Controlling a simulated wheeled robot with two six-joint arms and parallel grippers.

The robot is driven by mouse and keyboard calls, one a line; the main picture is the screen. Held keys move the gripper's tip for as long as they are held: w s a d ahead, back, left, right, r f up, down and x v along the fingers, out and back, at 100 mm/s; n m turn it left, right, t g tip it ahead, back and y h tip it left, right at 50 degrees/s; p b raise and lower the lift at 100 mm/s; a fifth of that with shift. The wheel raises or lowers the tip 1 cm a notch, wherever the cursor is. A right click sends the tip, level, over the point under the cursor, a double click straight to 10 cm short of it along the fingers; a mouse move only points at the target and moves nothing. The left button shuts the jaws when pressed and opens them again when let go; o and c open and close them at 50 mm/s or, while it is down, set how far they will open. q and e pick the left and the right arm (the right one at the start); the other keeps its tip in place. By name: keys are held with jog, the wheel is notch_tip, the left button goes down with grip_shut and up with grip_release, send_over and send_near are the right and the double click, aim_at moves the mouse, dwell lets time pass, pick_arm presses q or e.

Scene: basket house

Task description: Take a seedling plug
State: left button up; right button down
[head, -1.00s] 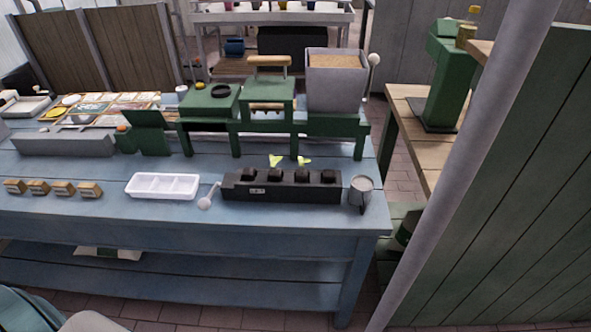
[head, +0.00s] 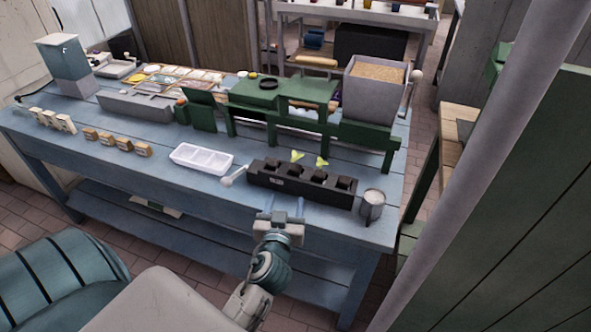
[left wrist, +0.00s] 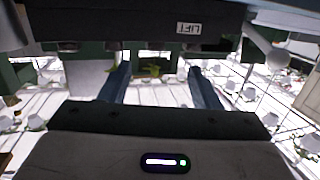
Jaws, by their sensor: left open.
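A long black plug tray (head: 300,190) sits near the front of the blue bench (head: 110,165), holding a row of several dark soil plugs. Yellow-green leaves of two seedlings (head: 296,155) (head: 321,162) rise from the middle ones. My left gripper (head: 285,202) is open and empty, just in front of the tray and pointing at it. In the left wrist view the two blue fingers (left wrist: 161,88) are spread, and a leafy seedling (left wrist: 154,70) shows between them. The tray there (left wrist: 130,20) carries an upside-down "LIFT" label. My right gripper is out of view.
A white compartment tray (head: 201,158) and a small white scoop (head: 232,177) lie left of the plug tray. A metal cup (head: 372,206) stands right of it. Green stands (head: 335,125) and a soil-filled bin (head: 372,90) are behind.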

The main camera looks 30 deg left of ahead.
aim_at(295, 171)
pick_arm(q)
jog(key=shift+t, duration=0.3)
jog(key=x, duration=0.2)
jog(key=p+x, duration=0.1)
jog(key=x, duration=0.1)
jog(key=r+x, duration=0.1)
jog(key=x, duration=0.1)
jog(key=shift+w+d+p, duration=0.2)
jog(key=shift+p, duration=0.2)
jog(key=shift+w+a+r, duration=0.1)
jog(key=shift+w, duration=0.2)
jog(key=p+x, duration=0.2)
jog(key=x, duration=0.1)
jog(key=shift+w+a, duration=0.1)
jog(key=shift+w, duration=0.1)
jog(key=shift+w+a+f, duration=0.25)
jog(key=shift+w, duration=0.2)
jog(key=c, duration=1.1)
